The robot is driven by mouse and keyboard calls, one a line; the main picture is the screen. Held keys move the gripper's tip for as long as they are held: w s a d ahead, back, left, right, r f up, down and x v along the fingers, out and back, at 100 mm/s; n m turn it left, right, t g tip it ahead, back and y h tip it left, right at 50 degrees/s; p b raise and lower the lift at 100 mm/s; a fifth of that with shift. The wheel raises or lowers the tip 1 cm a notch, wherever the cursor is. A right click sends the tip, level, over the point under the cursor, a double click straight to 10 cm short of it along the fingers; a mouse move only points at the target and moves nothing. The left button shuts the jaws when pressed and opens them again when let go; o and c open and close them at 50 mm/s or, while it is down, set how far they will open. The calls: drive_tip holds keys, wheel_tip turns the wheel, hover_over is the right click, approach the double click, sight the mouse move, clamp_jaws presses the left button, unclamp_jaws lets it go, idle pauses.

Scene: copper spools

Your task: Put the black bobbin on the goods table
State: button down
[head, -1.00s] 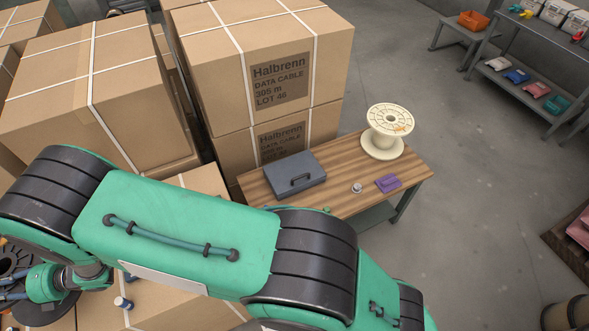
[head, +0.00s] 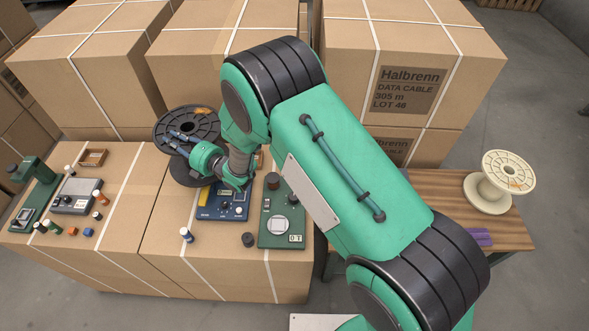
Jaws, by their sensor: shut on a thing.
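The black bobbin (head: 204,121) is a dark spool with a slotted top flange, over the back of the cardboard boxes left of centre in the head view. My gripper (head: 177,141) is shut on it at its near side, the fingers reaching across the flange. The bobbin stands about upright; I cannot tell whether its lower flange touches the box. The goods table (head: 440,183), wooden-topped, is at the right, partly hidden behind my arm. A cream spool (head: 492,190) stands on its right end.
A blue instrument (head: 222,206) and a green instrument (head: 281,219) sit just in front of the bobbin. Several small spools and a grey device (head: 77,196) lie at the left. Tall cartons (head: 412,60) stand behind. A purple item (head: 480,237) lies on the table.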

drive_tip(key=w+d+f+m+t+h+b, duration=0.2)
drive_tip(key=w+d+m+t+h, duration=0.3)
drive_tip(key=d, duration=1.5)
drive_tip(key=w+d+f+m+t+h+b, duration=0.2)
drive_tip(key=w+d, duration=0.6)
drive_tip(key=d, duration=1.3)
drive_tip(key=w+d+f+m+t+h+b, duration=0.15)
drive_tip(key=w+d+f+h, duration=0.35)
drive_tip(key=d, duration=1.5)
drive_tip(key=s+d+f+m+h, duration=0.1)
drive_tip(key=d+f+m+h, duration=0.1)
drive_tip(key=d, duration=1.2)
drive_tip(key=s+d+f+m+h+b, duration=0.1)
drive_tip(key=s+d+f+m+h, duration=0.1)
drive_tip(key=d, duration=1.2)
drive_tip(key=s+d+f+m+h, duration=0.2)
drive_tip(key=d+f+h, duration=0.1)
drive_tip(key=d, duration=1.1)
drive_tip(key=shift+f+h+b, duration=0.3)
drive_tip(key=shift+f+b, duration=0.05)
drive_tip(key=shift+f, duration=0.3)
drive_tip(key=shift+s+d, duration=0.1)
wheel_tip(320, 180, down, 6)
drive_tip(key=b, duration=0.1)
drive_tip(key=shift+f, duration=0.2)
